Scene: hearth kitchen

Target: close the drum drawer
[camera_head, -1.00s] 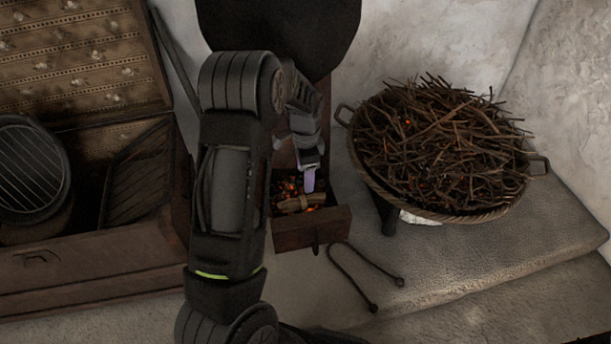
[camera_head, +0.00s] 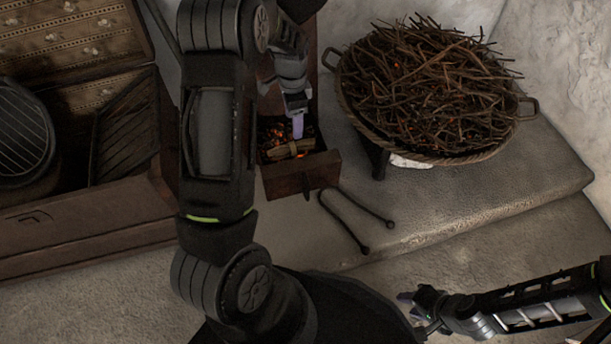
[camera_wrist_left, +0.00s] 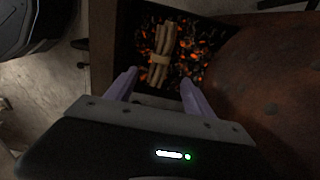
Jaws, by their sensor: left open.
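The drum drawer (camera_head: 300,180) is pulled out from the dark drum body. It holds glowing embers and a tied bundle of sticks (camera_head: 291,149); these also show in the left wrist view (camera_wrist_left: 162,55). My left gripper (camera_head: 298,125) points down at the back part of the drawer, close to the drum. In the left wrist view its two purple fingers (camera_wrist_left: 160,88) are apart with nothing between them. Whether they touch the drawer is unclear. My right gripper (camera_head: 418,308) is low at the right, well away from the drawer; its jaw gap is unclear. My left arm hides much of the drum.
A basket of twigs (camera_head: 430,90) stands to the right on a stone ledge (camera_head: 480,205). Thin dark tongs (camera_head: 345,220) lie in front of the drawer. An open wooden chest (camera_head: 90,235) with a round grill stands at the left.

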